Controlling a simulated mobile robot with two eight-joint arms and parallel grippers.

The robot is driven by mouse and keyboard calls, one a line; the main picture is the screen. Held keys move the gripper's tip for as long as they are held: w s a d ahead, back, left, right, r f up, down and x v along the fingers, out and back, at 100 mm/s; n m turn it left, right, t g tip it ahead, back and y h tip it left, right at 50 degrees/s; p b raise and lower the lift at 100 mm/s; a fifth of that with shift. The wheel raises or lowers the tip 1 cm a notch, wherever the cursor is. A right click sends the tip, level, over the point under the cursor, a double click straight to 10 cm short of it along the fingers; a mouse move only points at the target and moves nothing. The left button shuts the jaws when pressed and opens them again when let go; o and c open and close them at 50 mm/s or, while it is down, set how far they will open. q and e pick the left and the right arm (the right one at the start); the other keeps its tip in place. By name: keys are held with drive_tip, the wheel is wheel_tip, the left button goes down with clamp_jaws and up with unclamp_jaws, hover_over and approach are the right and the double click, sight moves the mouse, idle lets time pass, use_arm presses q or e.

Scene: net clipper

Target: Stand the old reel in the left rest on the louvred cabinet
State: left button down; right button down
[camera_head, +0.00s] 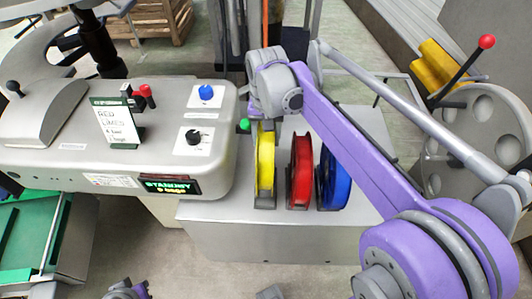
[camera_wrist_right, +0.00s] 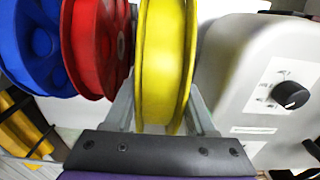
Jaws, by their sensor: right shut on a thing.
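A yellow reel (camera_head: 265,160) is upright at the left of a row of three on the grey cabinet (camera_head: 225,215). Its lower edge is at the dark left rest (camera_head: 265,204); whether it bears on the rest I cannot tell. My right gripper (camera_head: 263,122) is shut on the upper part of the yellow reel. In the right wrist view its fingers (camera_wrist_right: 160,105) lie on both sides of the yellow reel (camera_wrist_right: 165,60). My left arm shows only as a small piece (camera_head: 126,291) at the bottom edge; its jaws cannot be made out.
A red reel (camera_head: 300,172) and a blue reel (camera_head: 335,180) stand close to the right of the yellow one. The clipper machine (camera_head: 60,125), with knobs and a sign (camera_head: 115,125), is close on the left. A red-knobbed lever (camera_head: 486,42) is at right.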

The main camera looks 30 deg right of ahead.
sight(268, 180)
wheel_tip(268, 180, down, 7)
drive_tip(key=shift+r+b, duration=0.15)
drive_tip(key=shift+b, duration=0.15)
drive_tip(key=shift+c, duration=1.1)
unclamp_jaws()
drive_tip(key=shift+r, duration=0.1)
wheel_tip(268, 180, up, 12)
drive_tip(key=shift+f+p, duration=0.2)
drive_tip(key=shift+p, duration=0.45)
drive_tip(key=shift+s+a, duration=0.25)
drive_tip(key=shift+s, duration=0.05)
drive_tip(key=s+a+f+n+t, duration=0.1)
drive_tip(key=s+f, duration=0.1)
drive_tip(key=s, duration=0.1)
drive_tip(key=s+a+f+n+t, duration=0.1)
drive_tip(key=s+a+f, duration=0.1)
drive_tip(key=s+f, duration=0.1)
drive_tip(key=s+a+f+n+t, duration=0.1)
drive_tip(key=s+f, duration=0.1)
drive_tip(key=s, duration=0.1)
drive_tip(key=shift+s+a+f+n, duration=0.1)
drive_tip(key=shift+a+f+n, duration=0.05)
drive_tip(key=shift+f+n, duration=0.2)
drive_tip(key=s+a+f+n+t, duration=0.2)
drive_tip(key=s+f, duration=0.5)
drive_tip(key=shift+f+n, duration=0.2)
drive_tip(key=shift+n, duration=0.15)
